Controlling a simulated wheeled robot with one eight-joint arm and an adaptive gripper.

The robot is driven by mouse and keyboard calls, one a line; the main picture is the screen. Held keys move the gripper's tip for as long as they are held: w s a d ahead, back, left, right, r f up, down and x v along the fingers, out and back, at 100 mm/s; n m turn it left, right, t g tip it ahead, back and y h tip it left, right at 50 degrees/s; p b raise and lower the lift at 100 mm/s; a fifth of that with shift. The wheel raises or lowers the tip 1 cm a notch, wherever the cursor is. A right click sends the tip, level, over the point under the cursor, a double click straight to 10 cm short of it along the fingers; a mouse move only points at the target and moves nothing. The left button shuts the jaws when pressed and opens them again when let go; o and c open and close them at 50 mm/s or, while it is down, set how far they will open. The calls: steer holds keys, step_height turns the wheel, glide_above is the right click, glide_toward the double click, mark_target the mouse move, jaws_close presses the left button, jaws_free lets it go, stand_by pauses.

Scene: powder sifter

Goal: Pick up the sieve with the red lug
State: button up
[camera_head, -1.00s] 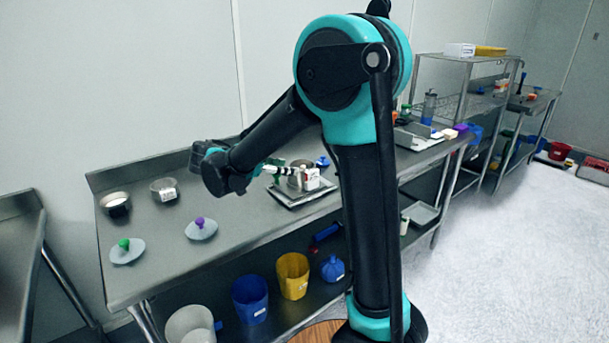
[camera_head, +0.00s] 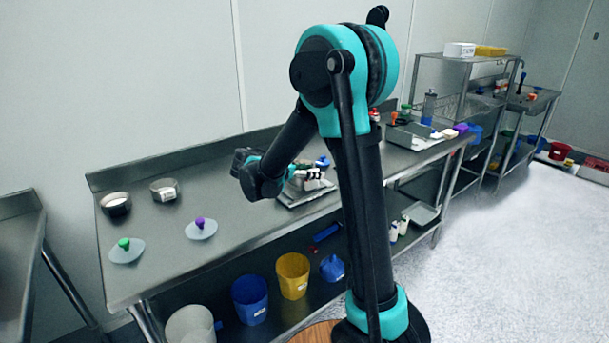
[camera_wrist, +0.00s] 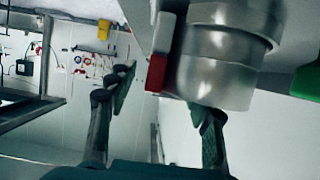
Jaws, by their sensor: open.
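In the wrist view a grey metal cylinder (camera_wrist: 220,65), which looks like the sieve, fills the upper middle, with a red lug (camera_wrist: 156,73) on its left side. My gripper (camera_wrist: 160,95) is open below it in that picture. The right finger reaches the cylinder's lower edge and the left finger is apart from it, left of the red lug. I cannot tell whether the right finger touches. In the head view my gripper (camera_head: 313,173) is above a flat metal tray (camera_head: 303,198) on the bench, and hides most of what stands there.
Lids with a green knob (camera_head: 124,243) and a purple knob (camera_head: 200,223) lie on the bench, left of my arm. Two round containers (camera_head: 116,204) (camera_head: 163,190) stand behind them. Buckets sit on the lower shelf. A green part (camera_wrist: 307,80) shows at the wrist view's right edge.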

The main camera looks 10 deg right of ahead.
jaws_close()
stand_by(0.3)
steer(key=shift+r, duration=0.1)
